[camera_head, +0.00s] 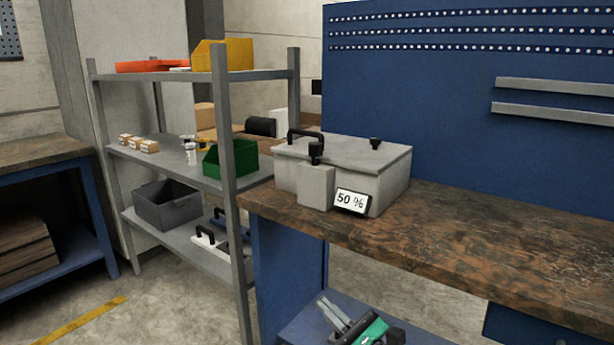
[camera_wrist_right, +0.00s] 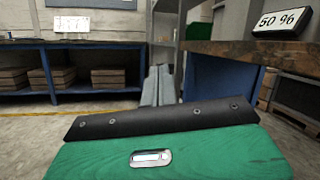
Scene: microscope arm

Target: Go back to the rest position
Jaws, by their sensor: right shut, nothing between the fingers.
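My right gripper (camera_head: 328,305) shows at the bottom of the head view, with grey fingers and a green body. It is low in front of the workbench, below the level of its top. In the right wrist view its fingers (camera_wrist_right: 159,80) lie together, shut and empty, pointing away over the floor. My left gripper is in neither view.
A wooden-topped workbench (camera_head: 480,245) carries a grey lidded box (camera_head: 345,160) with a "50 %" display (camera_head: 352,200). A metal shelf rack (camera_head: 180,75) with bins stands to its left. A second bench (camera_wrist_right: 40,65) is farther off, with open floor between.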

